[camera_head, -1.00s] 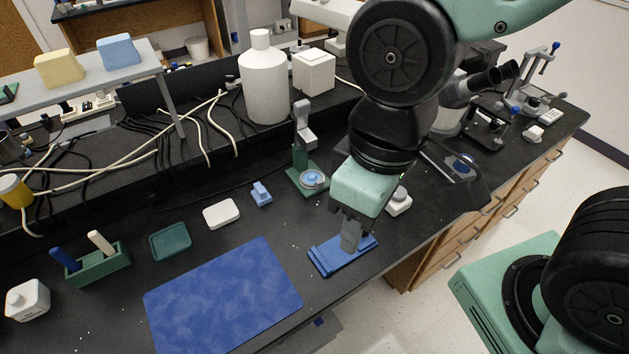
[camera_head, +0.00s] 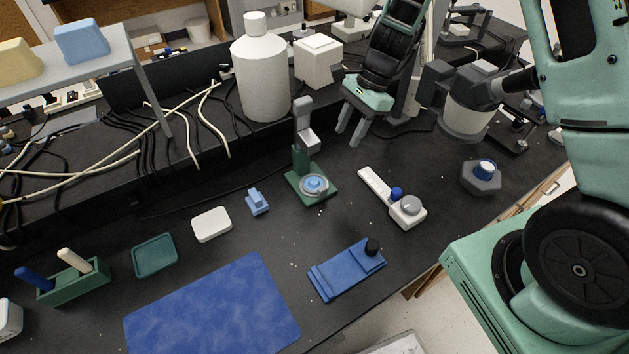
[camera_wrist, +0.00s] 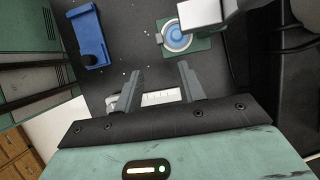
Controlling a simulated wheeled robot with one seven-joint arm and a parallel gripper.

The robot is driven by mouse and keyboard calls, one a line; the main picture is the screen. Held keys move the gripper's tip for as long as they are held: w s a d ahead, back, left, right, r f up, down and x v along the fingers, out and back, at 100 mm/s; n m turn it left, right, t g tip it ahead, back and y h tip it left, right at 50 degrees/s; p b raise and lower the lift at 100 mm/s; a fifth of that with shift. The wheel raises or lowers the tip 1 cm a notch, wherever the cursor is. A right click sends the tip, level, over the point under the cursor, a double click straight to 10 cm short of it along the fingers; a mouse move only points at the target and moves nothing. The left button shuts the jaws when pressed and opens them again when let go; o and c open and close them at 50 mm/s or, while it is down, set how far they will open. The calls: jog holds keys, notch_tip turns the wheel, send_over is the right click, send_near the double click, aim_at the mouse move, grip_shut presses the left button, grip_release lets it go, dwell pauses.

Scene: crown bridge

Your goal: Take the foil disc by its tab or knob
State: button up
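No piece is plainly a foil disc. One round candidate is the pale blue disc with a silvery rim (camera_head: 314,186) on the green base of a small press (camera_head: 304,160). It also shows in the wrist view (camera_wrist: 177,37). Another is the grey round piece (camera_head: 410,205) on a white device (camera_head: 376,187), beside a small blue knob (camera_head: 396,193). My gripper (camera_head: 350,129) is open and empty, raised behind and right of the press. In the wrist view my gripper (camera_wrist: 160,80) has spread fingers, with part of the white device (camera_wrist: 157,97) beyond them.
A blue block with a black knob (camera_head: 348,270) lies near the front edge. A dark hexagonal piece with a blue knob (camera_head: 481,175) stands right.

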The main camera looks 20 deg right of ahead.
aim_at(322, 189)
jog(key=p+x, duration=0.1)
jog(key=x, duration=1.6)
jog(key=shift+s+r, duration=0.1)
jog(key=shift+s, duration=0.05)
grip_shut()
